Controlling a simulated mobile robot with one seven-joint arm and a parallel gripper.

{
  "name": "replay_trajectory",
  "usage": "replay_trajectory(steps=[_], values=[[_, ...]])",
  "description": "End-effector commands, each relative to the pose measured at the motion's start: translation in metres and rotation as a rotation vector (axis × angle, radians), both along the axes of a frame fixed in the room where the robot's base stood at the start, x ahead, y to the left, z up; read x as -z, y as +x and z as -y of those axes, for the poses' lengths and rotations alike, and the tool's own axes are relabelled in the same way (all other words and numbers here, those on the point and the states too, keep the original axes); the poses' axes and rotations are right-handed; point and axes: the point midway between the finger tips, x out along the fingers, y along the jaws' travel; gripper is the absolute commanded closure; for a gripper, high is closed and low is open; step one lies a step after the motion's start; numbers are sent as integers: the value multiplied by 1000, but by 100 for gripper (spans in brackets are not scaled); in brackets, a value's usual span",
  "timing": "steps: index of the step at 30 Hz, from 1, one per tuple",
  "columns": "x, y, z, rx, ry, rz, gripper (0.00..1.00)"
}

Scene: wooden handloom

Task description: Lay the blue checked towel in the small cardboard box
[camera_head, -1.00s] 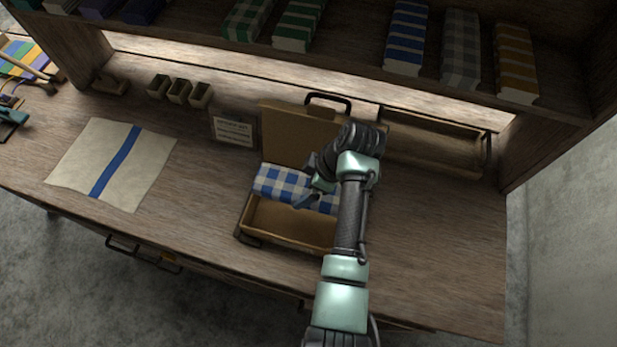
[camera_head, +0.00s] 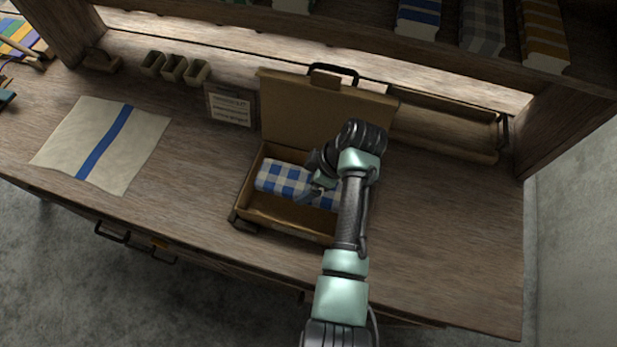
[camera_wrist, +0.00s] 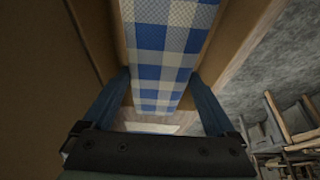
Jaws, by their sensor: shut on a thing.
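The blue and white checked towel (camera_head: 281,181) is a folded roll inside the open small cardboard box (camera_head: 260,215), between its walls. Its right part is partly hidden by my gripper. My gripper (camera_head: 318,193) reaches down into the box and is shut on the towel. In the wrist view the towel (camera_wrist: 165,45) runs between the two blue fingers of my gripper (camera_wrist: 163,92), with the brown box walls on both sides. Whether the towel touches the box floor cannot be told. The box lid (camera_head: 325,115) stands raised at the back.
A small lettered sign (camera_head: 231,108) stands left of the box. A cream cloth with a blue stripe (camera_head: 75,150) lies at left. Small wooden bins (camera_head: 174,68) stand behind. A long tray (camera_head: 440,135) lies at back right. Shelves overhang the back; the table's right side is clear.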

Motion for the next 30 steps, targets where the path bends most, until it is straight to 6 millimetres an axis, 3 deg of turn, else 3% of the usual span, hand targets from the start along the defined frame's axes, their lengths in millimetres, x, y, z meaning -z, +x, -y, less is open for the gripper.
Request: replay_trajectory(steps=[1,13,27,28,30], values=[[11,0,0,0,0,0,69],[57,0,0,0,1,1,69],[66,1,0,-1,1,2,69],[66,1,0,0,1,1,3],[66,1,0,0,1,1,0]])
